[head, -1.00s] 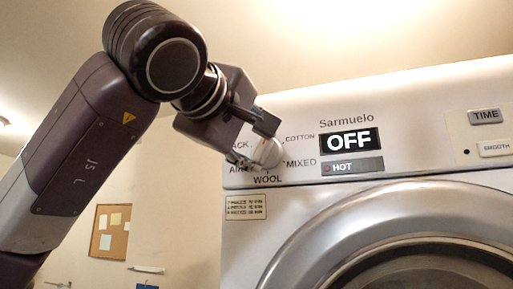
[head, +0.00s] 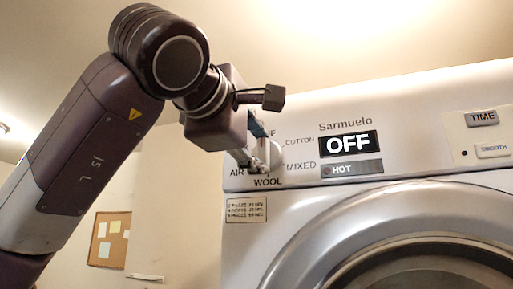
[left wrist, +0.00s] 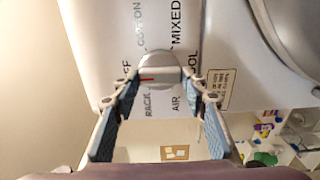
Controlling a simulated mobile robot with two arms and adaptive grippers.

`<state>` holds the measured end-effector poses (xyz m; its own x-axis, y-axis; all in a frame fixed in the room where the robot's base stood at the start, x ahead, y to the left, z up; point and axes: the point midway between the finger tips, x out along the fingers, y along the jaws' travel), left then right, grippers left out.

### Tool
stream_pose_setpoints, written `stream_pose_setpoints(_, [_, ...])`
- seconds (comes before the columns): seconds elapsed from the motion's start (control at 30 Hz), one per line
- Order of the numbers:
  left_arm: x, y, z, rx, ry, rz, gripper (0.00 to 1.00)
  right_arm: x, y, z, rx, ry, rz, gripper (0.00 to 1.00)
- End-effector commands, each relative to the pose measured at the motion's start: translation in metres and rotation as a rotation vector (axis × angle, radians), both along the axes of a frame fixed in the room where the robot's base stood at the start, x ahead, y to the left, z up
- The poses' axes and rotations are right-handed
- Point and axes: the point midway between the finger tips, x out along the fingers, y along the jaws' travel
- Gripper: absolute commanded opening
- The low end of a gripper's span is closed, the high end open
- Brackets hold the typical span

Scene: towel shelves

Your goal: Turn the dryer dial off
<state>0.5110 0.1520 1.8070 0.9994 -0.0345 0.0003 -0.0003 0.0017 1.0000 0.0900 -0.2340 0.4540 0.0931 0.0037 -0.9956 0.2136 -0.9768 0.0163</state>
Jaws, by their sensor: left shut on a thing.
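The dryer (head: 240,240) fills the right of the head view, and its display (head: 348,144) reads OFF. The round pale dial (head: 273,153) is at the left of the panel, partly hidden by my gripper. In the left wrist view the dial (left wrist: 160,58) shows a red mark on the side towards the partly covered OFF label. My left gripper (left wrist: 160,78) is shut on the dial, one finger on each side; it also shows in the head view (head: 261,160). My right gripper is in neither view.
COTTON, MIXED, WOOL, AIR and RACK labels ring the dial. A HOT indicator (head: 351,168) lies under the display, with a TIME button (head: 482,118) and a SMOOTH button (head: 493,150) farther right. The round door (head: 330,225) is below. A cork board (head: 108,239) hangs on the back wall.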

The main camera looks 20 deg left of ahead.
Motion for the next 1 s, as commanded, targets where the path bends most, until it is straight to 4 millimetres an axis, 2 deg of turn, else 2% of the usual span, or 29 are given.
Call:
stream_pose_setpoints(0.23, [0.0, -0.001, 0.0, 0.001, 0.0, -0.002, 0.16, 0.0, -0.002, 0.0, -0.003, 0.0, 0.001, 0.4])
stream_pose_setpoints(0.27, [0.0, -0.001, 0.0, 0.001, 0.0, -0.002, 0.41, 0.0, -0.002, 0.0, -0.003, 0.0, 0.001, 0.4])
stream_pose_setpoints(0.4, [0.0, -0.001, 0.0, 0.001, 0.0, -0.001, 0.57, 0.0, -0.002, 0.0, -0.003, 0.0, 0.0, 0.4])
stream_pose_setpoints(0.77, [-0.005, 0.0, 0.001, 0.001, -0.002, -0.001, 0.58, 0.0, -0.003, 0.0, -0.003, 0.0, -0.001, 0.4])
stream_pose_setpoints(0.87, [-0.016, 0.001, 0.001, 0.001, -0.003, -0.001, 0.58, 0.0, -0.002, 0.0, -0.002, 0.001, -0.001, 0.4])
stream_pose_setpoints(1.0, [-0.045, 0.001, 0.001, 0.003, -0.004, -0.001, 0.58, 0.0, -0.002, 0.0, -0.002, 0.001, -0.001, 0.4])
